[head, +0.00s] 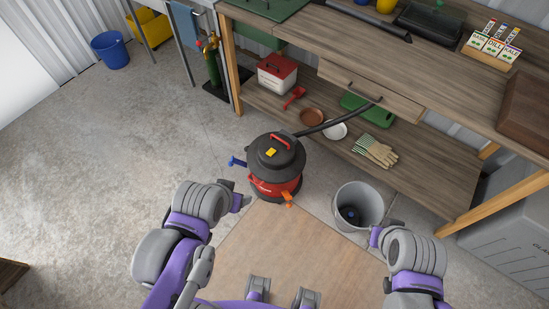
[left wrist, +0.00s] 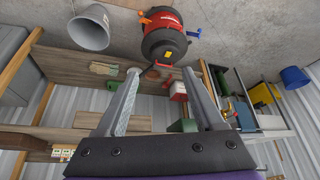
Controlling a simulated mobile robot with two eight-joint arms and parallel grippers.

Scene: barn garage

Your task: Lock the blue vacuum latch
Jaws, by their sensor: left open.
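The vacuum (head: 268,188) is a red canister with a black lid and stands upright on the floor. Its blue latch (head: 237,162) sticks out from the left side, and an orange latch (head: 287,200) sticks out at the front. In the left wrist view the blue latch (left wrist: 193,33) shows on the right of the inverted vacuum (left wrist: 160,22). My left gripper (head: 241,203) is in front of and left of the vacuum, apart from the blue latch. Its fingers (left wrist: 160,72) are spread and empty. My right gripper (head: 376,236) is beside the grey bucket; its finger gap is not clear.
A grey bucket (head: 371,195) stands right of the vacuum. A black hose (head: 340,121) runs from the vacuum toward the workbench (head: 420,75). Gloves (head: 375,151) and bowls lie on the lower shelf. The floor left of the vacuum is clear.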

